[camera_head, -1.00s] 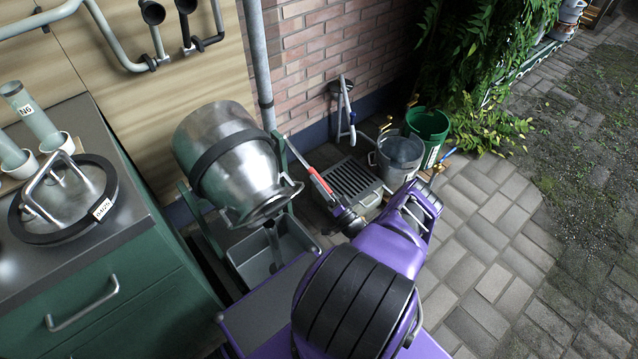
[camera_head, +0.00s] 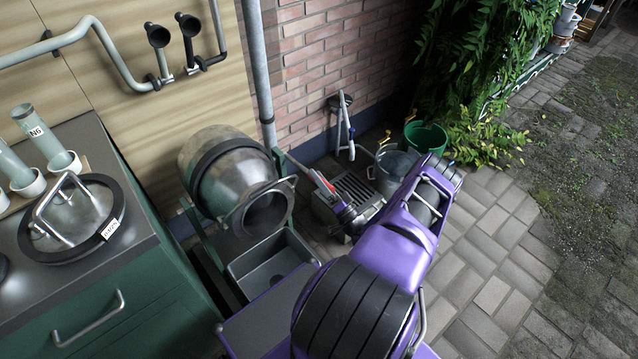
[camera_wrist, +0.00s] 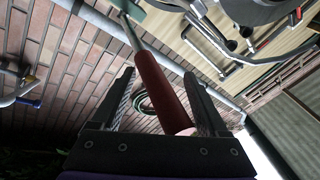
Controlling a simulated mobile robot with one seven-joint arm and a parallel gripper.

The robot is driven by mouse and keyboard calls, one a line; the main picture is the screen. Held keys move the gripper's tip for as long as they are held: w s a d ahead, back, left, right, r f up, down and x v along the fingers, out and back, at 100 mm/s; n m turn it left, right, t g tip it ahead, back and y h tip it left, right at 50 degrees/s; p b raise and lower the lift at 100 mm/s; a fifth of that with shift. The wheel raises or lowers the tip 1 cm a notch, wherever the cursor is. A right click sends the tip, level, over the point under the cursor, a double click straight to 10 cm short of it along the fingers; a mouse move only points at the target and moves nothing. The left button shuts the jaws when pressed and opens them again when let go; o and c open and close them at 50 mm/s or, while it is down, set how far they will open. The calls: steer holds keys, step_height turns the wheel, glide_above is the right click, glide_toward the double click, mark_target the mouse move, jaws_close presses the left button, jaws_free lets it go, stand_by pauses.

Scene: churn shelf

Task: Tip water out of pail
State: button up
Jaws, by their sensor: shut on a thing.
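The grey metal pail (camera_head: 382,178) stands on the paving by the brick wall in the head view. My arm hides part of it, and I cannot tell whether water is in it. My gripper (camera_head: 335,200) is left of the pail, apart from it. It is shut on a red-handled tool (camera_head: 322,182) with a thin metal shaft pointing up and left.
A green bucket (camera_head: 428,138) stands behind the pail. A slatted grate (camera_head: 357,190) lies near the tool. A steel churn drum (camera_head: 222,165) with an open dark mouth sits over a grey basin (camera_head: 270,262). A green cabinet (camera_head: 110,290) bounds the left. Paving is clear at right.

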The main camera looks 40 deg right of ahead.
stand_by(0.3)
steer(key=s+r+p, duration=0.1)
steer(key=s+r, duration=0.2)
steer(key=s, duration=1.6)
steer(key=shift+s, duration=0.4)
stand_by(0.8)
steer(key=shift+f, duration=0.1)
stand_by(0.3)
